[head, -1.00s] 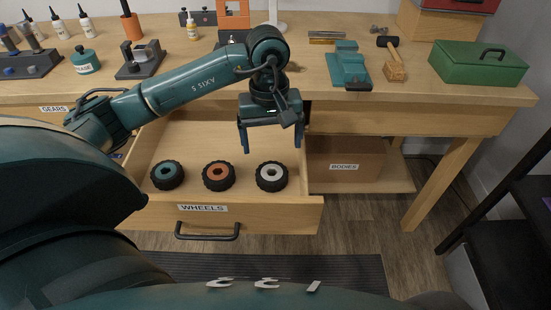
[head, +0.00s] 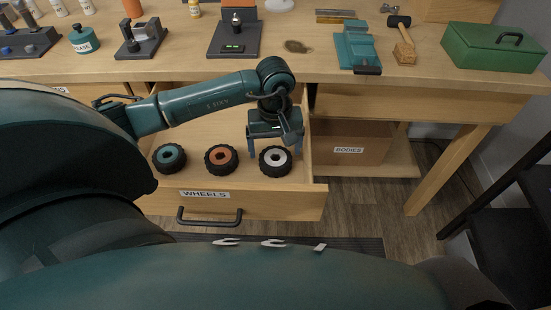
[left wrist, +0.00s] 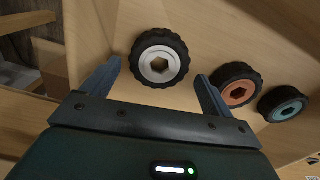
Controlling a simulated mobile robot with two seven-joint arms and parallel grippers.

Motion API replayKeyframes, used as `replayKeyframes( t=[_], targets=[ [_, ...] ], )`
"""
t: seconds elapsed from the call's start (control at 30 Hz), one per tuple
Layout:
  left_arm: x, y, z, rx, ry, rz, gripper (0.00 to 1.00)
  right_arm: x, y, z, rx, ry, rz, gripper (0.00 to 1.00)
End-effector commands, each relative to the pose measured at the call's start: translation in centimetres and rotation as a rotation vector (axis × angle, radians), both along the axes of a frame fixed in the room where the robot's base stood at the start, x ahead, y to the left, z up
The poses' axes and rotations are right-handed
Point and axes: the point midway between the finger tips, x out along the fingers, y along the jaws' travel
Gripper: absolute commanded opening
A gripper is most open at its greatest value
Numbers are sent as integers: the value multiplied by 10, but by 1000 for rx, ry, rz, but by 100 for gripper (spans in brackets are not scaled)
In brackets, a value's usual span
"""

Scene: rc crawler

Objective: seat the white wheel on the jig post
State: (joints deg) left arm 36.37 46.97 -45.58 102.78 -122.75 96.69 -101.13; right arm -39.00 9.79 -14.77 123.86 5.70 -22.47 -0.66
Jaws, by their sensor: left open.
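The white wheel (head: 275,161), a black tyre with a white hub, lies flat in the open drawer (head: 252,202) at the right of a row of wheels. My left gripper (head: 275,150) is open and empty above it. In the left wrist view the white wheel (left wrist: 160,59) shows between and beyond the spread fingertips of my left gripper (left wrist: 158,72), untouched as far as I can tell. My right gripper is not in view.
An orange-hubbed wheel (head: 221,158) and a teal-hubbed wheel (head: 169,158) lie left of the white one. A dark block (head: 140,42), a teal vise (head: 357,48), a mallet (head: 403,42) and a green toolbox (head: 492,46) stand on the bench. The bench edge overhangs the drawer.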

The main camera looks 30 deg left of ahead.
Motion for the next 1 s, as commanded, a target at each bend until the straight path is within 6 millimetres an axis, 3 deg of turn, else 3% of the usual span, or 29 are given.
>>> replayKeyframes(
  t=[0.2,0.47,0.9,1.0],
  targets=[
    [1,0,-27,0,2,1,87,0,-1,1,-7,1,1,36],
    [1,0,-30,-1,-1,0,87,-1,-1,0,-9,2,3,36],
    [1,0,-29,-1,-1,0,52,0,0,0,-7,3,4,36],
    [1,0,-29,0,-1,0,52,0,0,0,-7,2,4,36]
  ],
)
